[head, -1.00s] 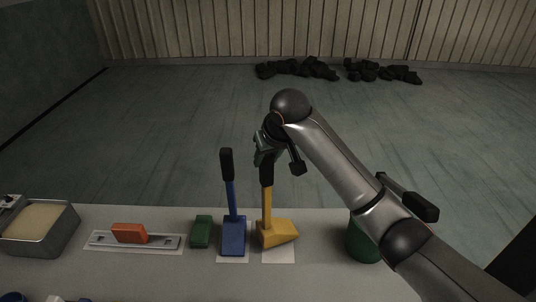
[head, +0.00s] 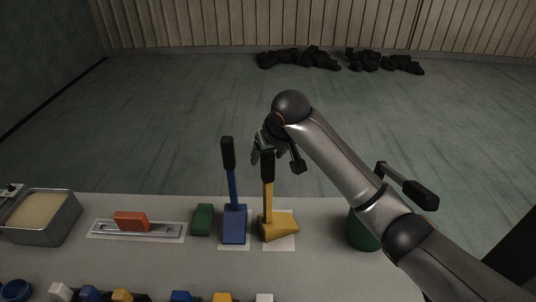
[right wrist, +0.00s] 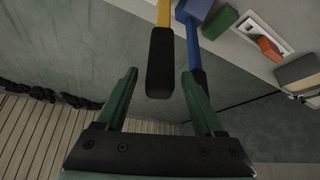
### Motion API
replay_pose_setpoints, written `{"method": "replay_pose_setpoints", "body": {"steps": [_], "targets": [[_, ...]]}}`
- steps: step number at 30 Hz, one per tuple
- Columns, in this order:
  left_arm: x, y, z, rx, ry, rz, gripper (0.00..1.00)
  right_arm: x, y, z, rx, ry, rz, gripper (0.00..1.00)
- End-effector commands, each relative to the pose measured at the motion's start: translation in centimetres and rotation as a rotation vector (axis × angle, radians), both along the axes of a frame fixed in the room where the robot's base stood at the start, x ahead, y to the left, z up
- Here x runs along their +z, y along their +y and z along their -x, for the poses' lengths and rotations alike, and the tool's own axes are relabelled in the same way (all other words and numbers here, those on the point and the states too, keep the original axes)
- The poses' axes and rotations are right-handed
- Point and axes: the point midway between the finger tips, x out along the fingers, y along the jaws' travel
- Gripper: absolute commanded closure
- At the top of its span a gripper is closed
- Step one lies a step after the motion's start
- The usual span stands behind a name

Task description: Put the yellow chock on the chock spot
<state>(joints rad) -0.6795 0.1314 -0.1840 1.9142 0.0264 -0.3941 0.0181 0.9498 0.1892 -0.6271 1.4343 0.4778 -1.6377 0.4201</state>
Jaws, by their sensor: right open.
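The yellow chock (head: 279,228) is a wedge block with an upright yellow handle and a black grip. It sits on a white patch (head: 282,246) on the table, right of a blue tool with a similar handle. My right gripper (head: 264,147) is at the top of the chock's handle in the head view, partly hidden behind the black grip. In the right wrist view, its green fingers (right wrist: 160,72) are open, with the chock's black grip (right wrist: 160,62) between them and a gap on each side. My left gripper is not in view.
The blue tool (head: 235,226) stands close left of the chock on its own white patch. Left of it are a green block (head: 202,220), an orange block (head: 131,221) and a sand-filled tray (head: 70,226). A green cylinder (head: 362,235) is partly behind my right arm.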

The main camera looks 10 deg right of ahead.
Motion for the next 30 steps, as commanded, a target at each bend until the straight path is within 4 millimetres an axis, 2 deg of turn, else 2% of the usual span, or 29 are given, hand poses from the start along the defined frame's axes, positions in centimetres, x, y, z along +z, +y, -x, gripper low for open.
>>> {"method": "replay_pose_setpoints", "body": {"steps": [5, 8, 15, 21, 25, 30], "targets": [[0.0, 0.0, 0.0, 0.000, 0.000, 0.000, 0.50, 0.5, 0.0, 0.1, 0.001, -0.002, -0.001, 0.30], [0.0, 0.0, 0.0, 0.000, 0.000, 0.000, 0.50, 1.6, -0.1, 0.7, 0.003, -0.004, -0.001, 0.30], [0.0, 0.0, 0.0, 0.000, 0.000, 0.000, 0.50, 6.1, -0.6, 3.2, 0.002, -0.006, -0.002, 0.30], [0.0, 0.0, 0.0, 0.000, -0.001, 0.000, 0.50, 9.2, -0.9, 5.0, 0.001, -0.004, -0.002, 0.30], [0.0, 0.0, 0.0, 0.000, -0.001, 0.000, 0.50, 10.2, -1.1, 5.6, 0.001, -0.002, -0.001, 0.30], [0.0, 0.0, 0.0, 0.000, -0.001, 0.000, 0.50, 10.5, -1.1, 5.9, 0.000, 0.000, -0.001, 0.30]]}}
